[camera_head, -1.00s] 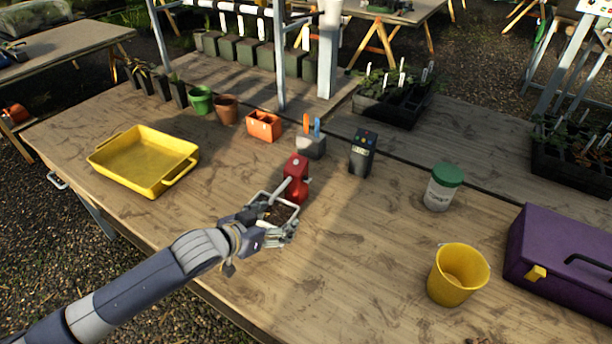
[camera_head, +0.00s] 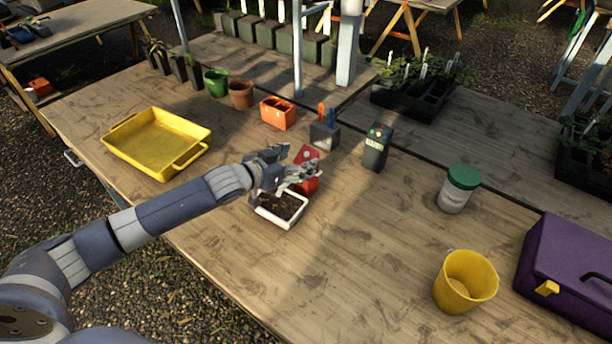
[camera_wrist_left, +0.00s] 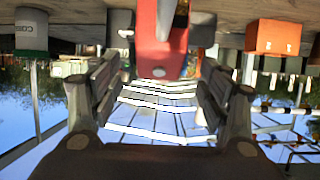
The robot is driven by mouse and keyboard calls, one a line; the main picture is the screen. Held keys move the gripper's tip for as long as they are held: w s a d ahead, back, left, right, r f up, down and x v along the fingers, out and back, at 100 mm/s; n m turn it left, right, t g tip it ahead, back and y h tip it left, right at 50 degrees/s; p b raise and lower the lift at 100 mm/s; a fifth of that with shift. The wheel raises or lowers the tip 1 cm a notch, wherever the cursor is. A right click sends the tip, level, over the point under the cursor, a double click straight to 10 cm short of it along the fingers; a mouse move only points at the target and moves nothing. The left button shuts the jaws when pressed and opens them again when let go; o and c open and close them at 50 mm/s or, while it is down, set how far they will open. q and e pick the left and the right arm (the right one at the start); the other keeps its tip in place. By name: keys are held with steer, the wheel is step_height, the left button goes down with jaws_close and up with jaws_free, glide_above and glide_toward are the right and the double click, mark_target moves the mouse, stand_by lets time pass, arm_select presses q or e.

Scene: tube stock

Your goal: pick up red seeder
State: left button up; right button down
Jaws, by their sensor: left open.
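The red seeder (camera_head: 308,157) stands on the wooden table behind a white tray of soil (camera_head: 281,208). My left gripper (camera_head: 285,165) is open at the seeder and partly hides it in the head view. In the left wrist view the seeder (camera_wrist_left: 160,45) comes in from the top, between and just beyond the spread fingers (camera_wrist_left: 160,95). I see no finger closed on it. My right gripper is not in view.
A yellow tray (camera_head: 190,122) lies to the left. An orange caddy (camera_head: 278,113), a grey tool holder (camera_head: 322,139) and a dark meter (camera_head: 376,148) stand behind. A green-lidded jar (camera_head: 455,193), yellow bucket (camera_head: 452,296) and purple toolbox (camera_head: 570,262) are to the right.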

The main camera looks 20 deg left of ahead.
mark_target(305, 157)
arm_select(q)
steer(key=shift+p+x, duration=0.45)
steer(key=shift+x, duration=1.85)
steer(key=shift+r, duration=0.1)
jaws_close()
